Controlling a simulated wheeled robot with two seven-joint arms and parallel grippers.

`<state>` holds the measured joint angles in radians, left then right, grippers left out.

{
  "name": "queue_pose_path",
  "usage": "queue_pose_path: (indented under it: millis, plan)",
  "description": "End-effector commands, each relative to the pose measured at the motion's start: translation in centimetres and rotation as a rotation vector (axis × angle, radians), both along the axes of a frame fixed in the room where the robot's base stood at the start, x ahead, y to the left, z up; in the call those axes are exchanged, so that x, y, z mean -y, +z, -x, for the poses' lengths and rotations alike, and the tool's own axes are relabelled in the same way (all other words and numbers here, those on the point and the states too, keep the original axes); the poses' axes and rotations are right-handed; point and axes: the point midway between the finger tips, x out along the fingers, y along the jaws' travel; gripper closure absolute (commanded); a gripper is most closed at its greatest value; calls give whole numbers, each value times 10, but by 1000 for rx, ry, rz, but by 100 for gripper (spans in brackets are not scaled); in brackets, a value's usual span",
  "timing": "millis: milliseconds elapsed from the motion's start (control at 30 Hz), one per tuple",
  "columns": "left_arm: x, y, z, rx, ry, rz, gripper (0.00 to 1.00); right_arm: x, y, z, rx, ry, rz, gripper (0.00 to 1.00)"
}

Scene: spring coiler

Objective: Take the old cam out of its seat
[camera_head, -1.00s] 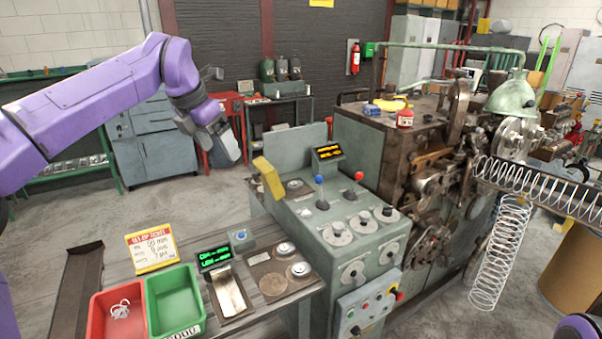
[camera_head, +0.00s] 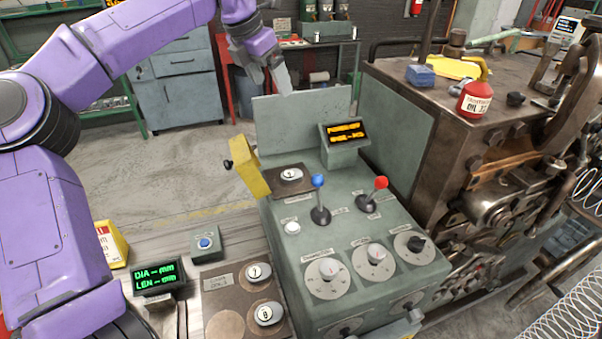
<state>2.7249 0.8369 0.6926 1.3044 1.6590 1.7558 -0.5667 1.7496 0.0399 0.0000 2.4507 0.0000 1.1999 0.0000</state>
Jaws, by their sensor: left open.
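A pale round cam marked 1 (camera_head: 291,174) lies in a dark brown square seat (camera_head: 277,188) on top of the green console. A yellow guard (camera_head: 245,168) with a black knob stands raised at the seat's left side, leaving the cam uncovered. My left gripper (camera_head: 281,78) is open and empty, in the air above and beyond the seat, in front of the console's upright back panel. Only part of its fingers shows. Two similar cams, one marked 2 (camera_head: 258,272), the other (camera_head: 265,313) less readable, lie on a board beside the console. My right gripper is out of view.
The console (camera_head: 345,232) carries a blue-knobbed lever (camera_head: 318,198), a red-knobbed lever (camera_head: 376,194), dials and an amber display (camera_head: 347,133). A green display (camera_head: 158,276) stands on the bench. The coiler machine (camera_head: 490,190) with a red oil can (camera_head: 474,99) blocks the right.

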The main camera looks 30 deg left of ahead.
Motion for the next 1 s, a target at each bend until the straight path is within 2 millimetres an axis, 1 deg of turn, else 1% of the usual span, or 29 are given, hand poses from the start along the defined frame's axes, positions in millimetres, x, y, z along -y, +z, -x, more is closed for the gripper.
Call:
queue_pose_path:
  millis: [33,133,267,467,600,700,767,867,1000]
  plan:
    - [0,-17,-2,-2,0,-1,14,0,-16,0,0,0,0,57]
    - [1,-34,-4,-3,-2,-1,14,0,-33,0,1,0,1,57]
    - [2,-63,-6,-4,-4,-1,14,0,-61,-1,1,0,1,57]
    - [4,-115,-7,-4,-7,-1,14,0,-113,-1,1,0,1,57]
    - [4,-156,-6,-3,-8,-1,14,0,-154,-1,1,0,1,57]
    - [4,-179,-6,-3,-7,0,14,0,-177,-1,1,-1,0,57]
    - [3,-184,-6,-2,-5,-1,14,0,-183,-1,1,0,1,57]
    - [4,-193,-9,-5,-5,0,14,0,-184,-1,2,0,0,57]
    - [6,-215,-18,-6,-6,-1,14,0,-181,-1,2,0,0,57]
